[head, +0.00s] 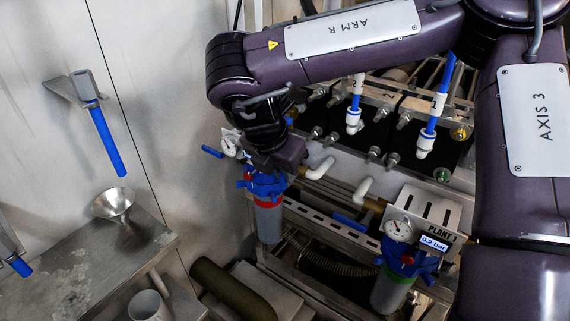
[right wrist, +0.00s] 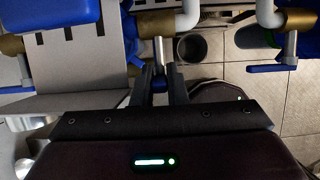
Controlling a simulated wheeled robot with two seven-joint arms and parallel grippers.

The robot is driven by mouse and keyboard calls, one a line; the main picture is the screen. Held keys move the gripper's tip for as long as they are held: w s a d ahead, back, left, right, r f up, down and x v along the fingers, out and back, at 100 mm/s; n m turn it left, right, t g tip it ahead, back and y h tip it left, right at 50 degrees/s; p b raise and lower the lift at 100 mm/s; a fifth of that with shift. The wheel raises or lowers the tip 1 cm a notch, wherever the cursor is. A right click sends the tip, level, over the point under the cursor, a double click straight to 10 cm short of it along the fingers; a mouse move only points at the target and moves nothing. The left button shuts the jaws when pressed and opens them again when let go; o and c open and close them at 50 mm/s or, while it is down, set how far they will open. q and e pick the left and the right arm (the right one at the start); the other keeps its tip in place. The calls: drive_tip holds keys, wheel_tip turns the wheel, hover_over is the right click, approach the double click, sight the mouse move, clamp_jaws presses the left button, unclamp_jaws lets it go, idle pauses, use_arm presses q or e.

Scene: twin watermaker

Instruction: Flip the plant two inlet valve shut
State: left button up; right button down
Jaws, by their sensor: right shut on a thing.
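My right gripper (head: 282,158) is beside the plant two filter housing (head: 268,215), which has a blue head and a red ring. In the right wrist view its fingers (right wrist: 160,88) are shut on the blue end of a valve lever (right wrist: 159,83). The lever's steel stem runs up to a brass valve body (right wrist: 155,22) with a white pipe elbow. In the head view a brass fitting (head: 303,172) shows just right of the gripper, while the gripped lever is hidden. My left gripper is in neither view.
The plant 1 housing (head: 393,288), with gauge (head: 399,229) and sign (head: 441,234), stands at the right. Another blue-handled valve lever (right wrist: 268,68) is right in the wrist view. A funnel (head: 113,204) and blue-handled lever (head: 107,140) are at left.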

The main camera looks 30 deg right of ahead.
idle(0.5)
drive_tip(key=c, duration=1.4)
unclamp_jaws()
drive_tip(key=shift+s, duration=0.1)
drive_tip(key=shift+c, duration=0.2)
drive_tip(key=shift+r, duration=0.1)
